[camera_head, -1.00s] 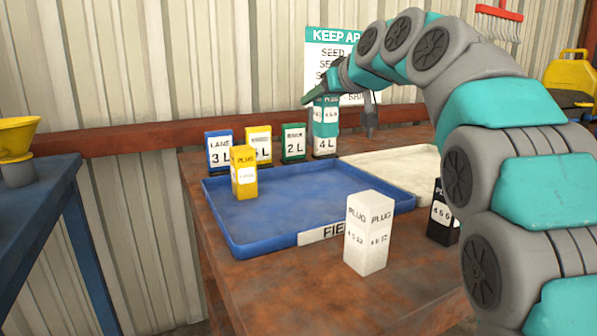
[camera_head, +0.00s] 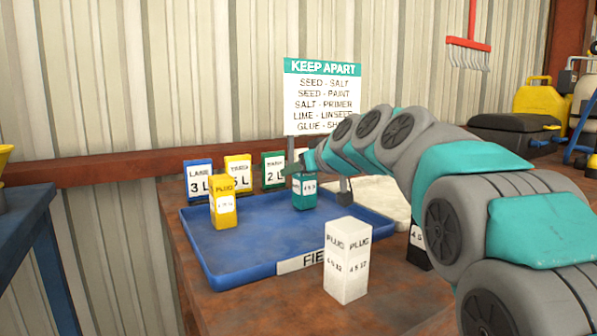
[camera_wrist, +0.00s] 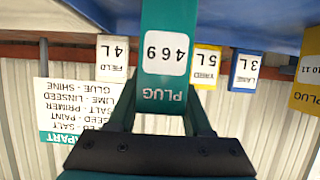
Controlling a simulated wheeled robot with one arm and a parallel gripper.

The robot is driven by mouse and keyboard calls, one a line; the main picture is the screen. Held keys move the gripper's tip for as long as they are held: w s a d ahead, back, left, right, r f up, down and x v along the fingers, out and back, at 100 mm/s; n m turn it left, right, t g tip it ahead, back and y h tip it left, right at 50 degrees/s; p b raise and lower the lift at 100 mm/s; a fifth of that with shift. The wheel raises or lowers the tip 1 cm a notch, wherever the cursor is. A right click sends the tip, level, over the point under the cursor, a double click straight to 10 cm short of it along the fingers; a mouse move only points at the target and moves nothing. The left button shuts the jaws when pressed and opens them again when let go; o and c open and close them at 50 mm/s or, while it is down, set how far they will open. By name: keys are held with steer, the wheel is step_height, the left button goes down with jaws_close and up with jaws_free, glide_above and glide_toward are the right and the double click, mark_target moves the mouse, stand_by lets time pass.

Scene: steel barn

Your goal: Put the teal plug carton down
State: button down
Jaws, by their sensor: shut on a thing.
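The teal plug carton (camera_head: 304,194) is upright at the back right part of the blue field tray (camera_head: 240,274). My gripper (camera_head: 306,170) is shut on its upper part. In the wrist view, which is upside down, the teal carton (camera_wrist: 166,50) sits between the two fingers (camera_wrist: 160,112), its label reading 469. I cannot tell whether its base touches the tray floor. A yellow plug carton (camera_head: 224,204) stands at the tray's left back. The tray's middle is bare.
A white plug carton (camera_head: 347,262) stands in front of the tray, with a black carton (camera_head: 418,250) to its right, partly behind my arm. Blue (camera_head: 199,184), yellow (camera_head: 238,176) and green (camera_head: 273,171) label cards line the back. A pale tray (camera_head: 380,192) is at right.

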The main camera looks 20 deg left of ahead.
steer(key=shift+f, duration=0.25)
steer(key=shift+c, duration=1.7)
jaws_free()
steer(key=shift+r, duration=0.25)
steer(key=b+v, duration=0.1)
steer(key=v, duration=1.1)
